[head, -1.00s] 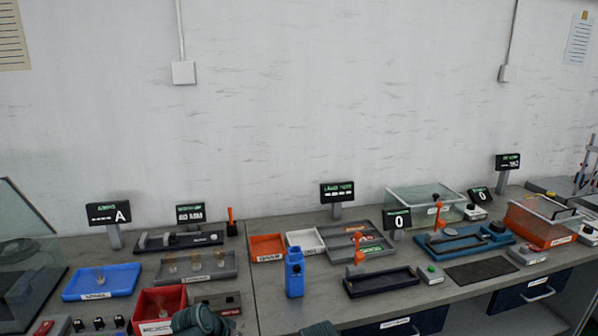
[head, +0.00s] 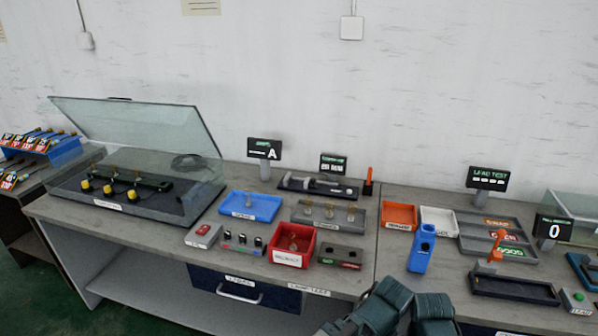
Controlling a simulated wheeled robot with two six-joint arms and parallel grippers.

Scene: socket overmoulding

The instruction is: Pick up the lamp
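Several small clear lamps stand upright in a grey tray (head: 365,224) on the bench; one of these lamps (head: 329,211) is near its middle. Another small clear lamp (head: 248,201) seems to be in the blue tray (head: 262,216) to the left. One more lamp-like piece (head: 293,243) shows in the red bin (head: 290,259). Which lamp is meant cannot be told. Dark grey-green parts of my arms show at the bottom edge, well in front of the lamps. No fingertips of either gripper are in view.
A glass-lidded case (head: 140,199) with yellow knobs stands at the left. A switch box (head: 243,243) sits in front of the blue tray. A blue upright holder (head: 421,249), an orange tray (head: 398,217) and a white tray (head: 438,222) stand right of the lamps.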

